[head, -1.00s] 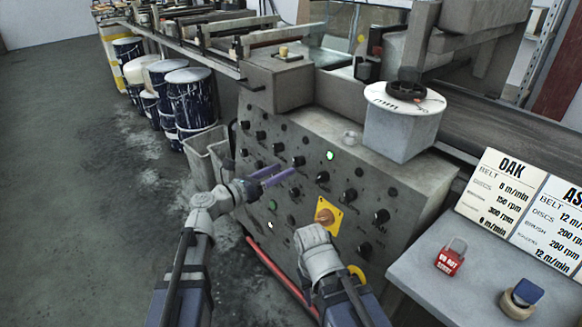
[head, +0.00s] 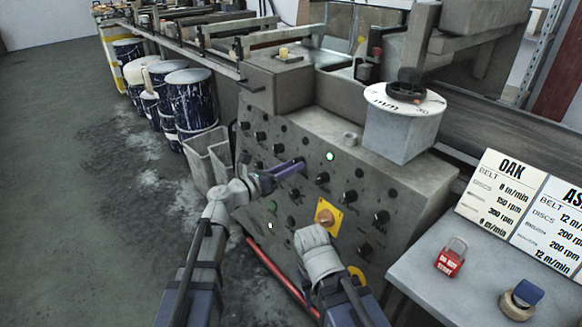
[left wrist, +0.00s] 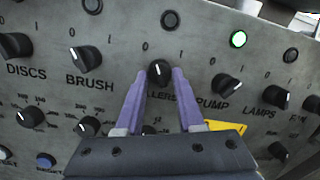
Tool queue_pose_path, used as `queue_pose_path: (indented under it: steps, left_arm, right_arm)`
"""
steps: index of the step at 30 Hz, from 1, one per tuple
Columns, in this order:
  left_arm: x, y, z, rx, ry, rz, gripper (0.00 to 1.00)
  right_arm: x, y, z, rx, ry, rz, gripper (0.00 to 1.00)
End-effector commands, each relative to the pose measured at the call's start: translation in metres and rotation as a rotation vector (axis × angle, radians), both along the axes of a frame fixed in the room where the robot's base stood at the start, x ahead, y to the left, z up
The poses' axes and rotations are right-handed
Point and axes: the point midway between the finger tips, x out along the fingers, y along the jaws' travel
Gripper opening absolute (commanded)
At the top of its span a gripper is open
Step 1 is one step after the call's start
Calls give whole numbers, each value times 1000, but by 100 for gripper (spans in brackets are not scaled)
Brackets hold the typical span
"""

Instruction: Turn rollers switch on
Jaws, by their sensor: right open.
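The rollers switch (left wrist: 159,72) is a small black round knob on the grey control panel, its label partly hidden. Its white mark points up and left, toward the 0. My left gripper (left wrist: 159,78) has one purple finger on each side of the knob, and the fingertips appear to touch it. In the head view the left gripper (head: 303,163) reaches the panel from the left, and its fingers cover the knob. My right gripper (head: 318,238) is low before the panel, near a yellow plate with an orange knob (head: 325,216); its fingers are hidden by my wrist.
The pump knob (left wrist: 226,86) is just right of the rollers knob, and the brush knob (left wrist: 85,59) is to the left. A green lamp (left wrist: 238,39) is lit. A grey side table (head: 480,258) with a red padlock (head: 451,258) stands right.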

Motion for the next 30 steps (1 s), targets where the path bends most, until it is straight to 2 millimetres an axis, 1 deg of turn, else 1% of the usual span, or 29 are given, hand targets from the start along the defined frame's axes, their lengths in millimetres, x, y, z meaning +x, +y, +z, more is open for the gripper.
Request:
queue_pose_path:
  steps: [1, 6, 9, 20, 25, 30]
  left_arm:
    - [0, 0, 0, 0, 0, 0, 29]
    - [0, 0, 0, 0, 0, 0, 10]
    - [0, 0, 0, 0, 0, 0, 0]
    - [0, 0, 0, 12, -14, -3, 0]
    - [1, 1, 1, 58, -66, -16, 0]
    - [2, 1, 1, 141, -164, -39, 0]
  right_arm:
    - [0, 0, 0, 0, 0, 0, 50]
    - [0, 0, 0, 0, 0, 0, 50]
    - [0, 0, 0, 0, 0, 0, 50]
    - [0, 0, 0, 0, 0, 0, 50]
    - [0, 0, 1, 0, 0, 0, 50]
    - [0, 0, 2, 0, 0, 0, 50]
